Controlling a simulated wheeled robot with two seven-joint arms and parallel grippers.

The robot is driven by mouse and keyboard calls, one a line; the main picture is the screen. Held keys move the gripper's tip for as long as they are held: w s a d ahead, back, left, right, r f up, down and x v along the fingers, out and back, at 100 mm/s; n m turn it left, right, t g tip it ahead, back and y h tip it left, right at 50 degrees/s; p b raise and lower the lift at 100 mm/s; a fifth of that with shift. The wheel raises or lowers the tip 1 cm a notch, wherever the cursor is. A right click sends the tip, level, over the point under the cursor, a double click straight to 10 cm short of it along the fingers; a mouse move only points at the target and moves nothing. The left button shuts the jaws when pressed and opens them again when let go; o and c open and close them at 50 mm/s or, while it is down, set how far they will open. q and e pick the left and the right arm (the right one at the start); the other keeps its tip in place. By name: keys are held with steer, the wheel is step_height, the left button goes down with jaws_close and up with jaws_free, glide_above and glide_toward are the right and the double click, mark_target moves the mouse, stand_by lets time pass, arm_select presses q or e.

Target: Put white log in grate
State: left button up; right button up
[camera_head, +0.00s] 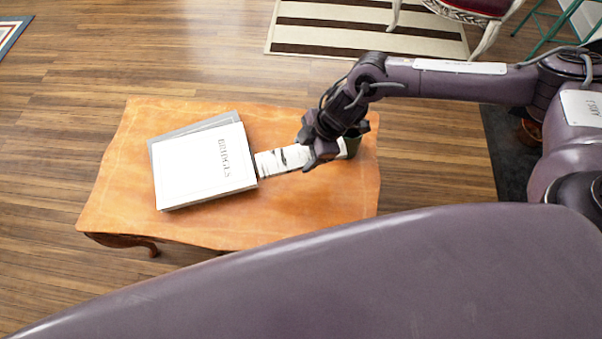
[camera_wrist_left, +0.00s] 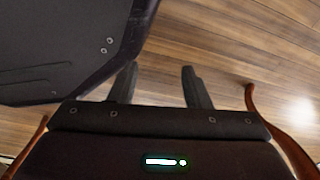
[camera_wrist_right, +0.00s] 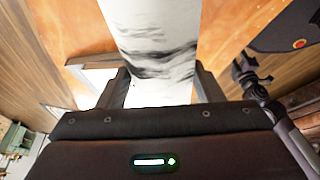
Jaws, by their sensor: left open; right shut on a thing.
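The white log (camera_head: 283,160), pale with black bark marks, lies across the wooden table beside the books in the head view. My right gripper (camera_head: 318,150) is over the log and shut on it. In the right wrist view the log (camera_wrist_right: 155,45) runs between the fingers of the right gripper (camera_wrist_right: 160,88). My left gripper (camera_wrist_left: 158,85) shows in the left wrist view, open and empty above the wood floor. It is not visible in the head view. The grate is not seen in any view.
The orange wooden table (camera_head: 290,215) carries a white book (camera_head: 205,170) on a grey one (camera_head: 190,128), touching or near the log's left end. A striped rug (camera_head: 365,30) and chair lie behind.

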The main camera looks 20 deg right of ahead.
step_height(320, 180, down, 13)
steer(key=shift+r+b, duration=0.1)
steer(key=shift+b, duration=0.9)
steer(key=shift+w+f, duration=0.1)
steer(key=shift+f, duration=0.25)
arm_select(q)
steer(key=w, duration=0.1)
steer(key=w+r, duration=0.1)
steer(key=w, duration=0.1)
steer(key=w+d, duration=0.1)
steer(key=w, duration=0.1)
steer(key=shift+r, duration=0.3)
arm_select(e)
steer(key=shift+f, duration=0.1)
steer(key=o, duration=1.1)
steer(key=shift+f, duration=0.1)
steer(key=shift+o, duration=1)
arm_select(q)
steer(key=shift+s+f, duration=0.1)
steer(key=shift+s, duration=0.3)
